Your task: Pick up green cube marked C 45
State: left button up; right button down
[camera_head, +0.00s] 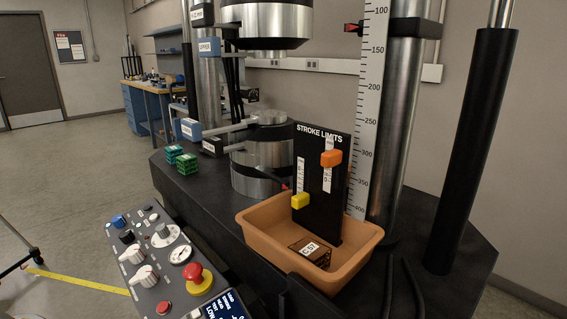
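Two small green lattice cubes sit close together on the dark machine base at the left, beside the lower steel platen. One green cube (187,165) is nearer; the other green cube (173,154) is just behind and to its left. Their markings are too small to read, so I cannot tell which is C 45. Neither of my grippers shows in this view.
An orange-brown tray (262,240) holds a dark brown cube (311,252) with a white label. A black stroke limits panel (320,195) stands at the tray. A control panel (170,262) with a red knob is in front. Steel columns (390,120) rise behind.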

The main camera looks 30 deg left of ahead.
aim_at(185, 158)
jog(key=u, duration=1.6)
